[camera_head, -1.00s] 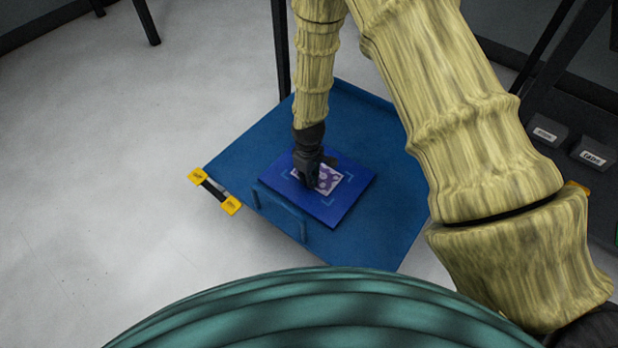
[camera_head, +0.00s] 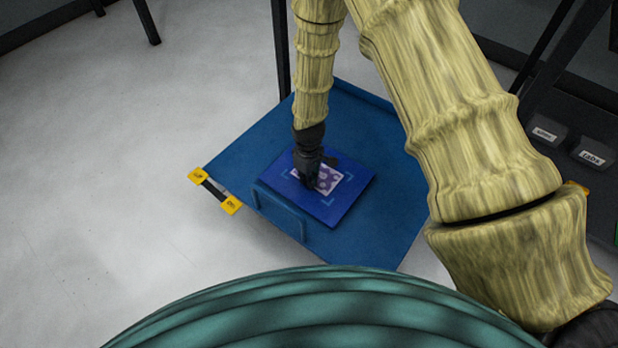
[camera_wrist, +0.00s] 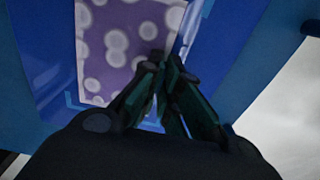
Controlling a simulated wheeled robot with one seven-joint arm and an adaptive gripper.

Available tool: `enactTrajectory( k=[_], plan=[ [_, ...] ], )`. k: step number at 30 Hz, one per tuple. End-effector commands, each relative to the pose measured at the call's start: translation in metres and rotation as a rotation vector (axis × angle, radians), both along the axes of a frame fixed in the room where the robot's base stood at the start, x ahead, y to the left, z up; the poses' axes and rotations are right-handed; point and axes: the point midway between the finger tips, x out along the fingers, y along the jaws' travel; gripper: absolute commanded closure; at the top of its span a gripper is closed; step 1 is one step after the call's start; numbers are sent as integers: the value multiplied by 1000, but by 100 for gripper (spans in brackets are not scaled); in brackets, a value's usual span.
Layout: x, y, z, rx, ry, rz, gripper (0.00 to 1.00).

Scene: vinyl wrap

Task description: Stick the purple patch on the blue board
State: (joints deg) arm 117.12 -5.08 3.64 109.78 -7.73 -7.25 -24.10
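The purple patch (camera_head: 331,181) with pale dots lies on the blue board (camera_head: 325,211), within light-blue corner marks. In the wrist view the patch (camera_wrist: 112,45) looks flat, with its right side close to my fingertips. The board (camera_wrist: 225,40) shows around it. My gripper (camera_head: 308,184) points down over the left part of the patch and hides some of it. In the wrist view my gripper (camera_wrist: 166,62) has its fingertips together at the patch's lower right edge. I cannot see any of the patch pinched between them.
The board rests on a larger blue platform (camera_head: 375,235) with a raised handle-like bar at its front. Yellow blocks (camera_head: 231,205) sit at its left corner. Dark labelled bins (camera_head: 592,153) stand at the right.

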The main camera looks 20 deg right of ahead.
Motion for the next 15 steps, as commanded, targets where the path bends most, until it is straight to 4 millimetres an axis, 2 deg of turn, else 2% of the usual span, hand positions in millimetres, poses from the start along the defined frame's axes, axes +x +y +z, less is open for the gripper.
enactTrajectory(
  k=[3,4,6,8,15],
  plan=[
    [-1,0,-1,-1,1,0,100],
    [-1,0,-1,-1,1,0,90],
    [-1,0,-1,-1,1,0,77],
    [0,0,-1,-1,1,0,70],
    [0,0,-1,0,0,0,70]
  ],
)
